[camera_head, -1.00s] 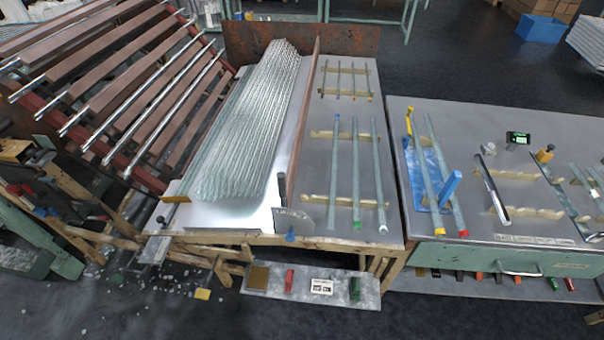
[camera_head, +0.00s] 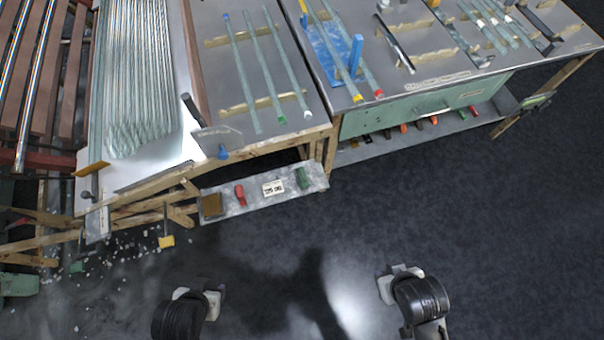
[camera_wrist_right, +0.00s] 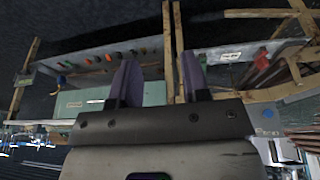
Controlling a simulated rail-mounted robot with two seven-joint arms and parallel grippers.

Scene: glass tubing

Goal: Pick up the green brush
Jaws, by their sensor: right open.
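A green item (camera_head: 302,178), which looks like the brush, lies at the right end of the low grey shelf (camera_head: 222,208) under the left bench. In the head view the right gripper (camera_head: 402,272) is low over the floor, well away from the shelf. My left gripper (camera_head: 203,292) is at the lower left; its fingers cannot be made out.
A red-handled item (camera_head: 240,195), a brown block (camera_head: 212,205) and a white label (camera_head: 273,188) share the shelf. The right bench's lower shelf (camera_head: 350,156) holds several coloured tools. Glass tubes (camera_head: 138,80) lie on the bench above.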

